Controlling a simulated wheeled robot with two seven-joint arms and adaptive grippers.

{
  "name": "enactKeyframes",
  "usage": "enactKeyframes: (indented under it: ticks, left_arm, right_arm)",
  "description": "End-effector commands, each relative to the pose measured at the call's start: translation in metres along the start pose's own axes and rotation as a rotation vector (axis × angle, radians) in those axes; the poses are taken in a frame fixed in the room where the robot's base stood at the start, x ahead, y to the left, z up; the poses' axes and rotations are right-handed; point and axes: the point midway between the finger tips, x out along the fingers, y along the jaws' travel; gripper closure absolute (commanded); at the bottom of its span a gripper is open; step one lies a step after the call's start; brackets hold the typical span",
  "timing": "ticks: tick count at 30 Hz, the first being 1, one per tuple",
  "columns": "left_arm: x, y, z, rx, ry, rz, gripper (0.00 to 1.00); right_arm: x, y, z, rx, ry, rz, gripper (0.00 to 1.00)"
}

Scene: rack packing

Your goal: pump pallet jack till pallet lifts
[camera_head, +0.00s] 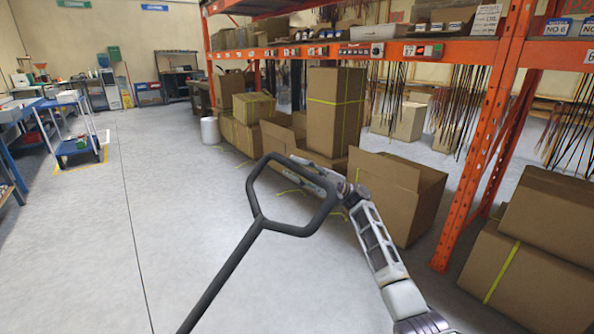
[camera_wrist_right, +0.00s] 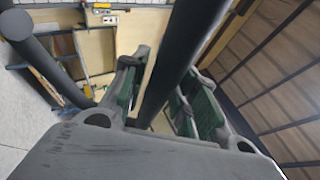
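The pallet jack handle (camera_head: 262,222) is a dark grey loop on a long shaft. The shaft runs down to the lower left, out of the head view. My right gripper (camera_head: 318,176) is at the upper right side of the loop. In the wrist view its two green-padded fingers (camera_wrist_right: 163,92) stand on either side of the dark handle bar (camera_wrist_right: 178,58), close against it. The jack's base, its forks and any pallet on them are not visible in the head view. My left gripper is not in view.
An orange rack (camera_head: 487,130) runs along the right, with cardboard boxes (camera_head: 335,112) below it. An open box (camera_head: 398,192) stands close to my right arm. A white bin (camera_head: 210,131) and a blue cart (camera_head: 76,148) are farther off.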

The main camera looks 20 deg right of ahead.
Motion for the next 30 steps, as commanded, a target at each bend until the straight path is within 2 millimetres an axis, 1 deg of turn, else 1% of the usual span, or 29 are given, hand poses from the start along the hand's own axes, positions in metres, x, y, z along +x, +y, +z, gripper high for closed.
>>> enactKeyframes:
  ticks: [1, 2, 3, 11, 17, 23, 30]
  left_arm:
    - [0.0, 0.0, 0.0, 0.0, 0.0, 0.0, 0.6]
    - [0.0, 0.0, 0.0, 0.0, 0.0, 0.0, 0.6]
    - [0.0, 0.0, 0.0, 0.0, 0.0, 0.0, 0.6]
    - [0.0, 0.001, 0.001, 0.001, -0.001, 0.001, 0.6]
    - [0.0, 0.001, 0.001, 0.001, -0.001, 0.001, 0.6]
    - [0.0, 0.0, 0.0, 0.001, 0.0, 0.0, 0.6]
    - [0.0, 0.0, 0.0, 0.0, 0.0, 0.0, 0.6]
  right_arm:
    - [0.0, 0.0, 0.0, 0.0, 0.0, 0.0, 0.6]
    - [0.0, 0.0, 0.0, -0.001, 0.0, 0.0, 0.56]
    - [0.0, -0.001, 0.0, -0.001, 0.0, 0.0, 0.56]
    - [0.0, -0.001, 0.0, -0.002, -0.001, -0.001, 0.56]
    - [-0.005, -0.001, 0.0, -0.002, 0.0, -0.001, 0.56]
    - [-0.024, -0.001, 0.0, -0.001, 0.001, -0.002, 0.56]
    - [-0.058, -0.001, 0.0, 0.0, 0.001, -0.001, 0.56]
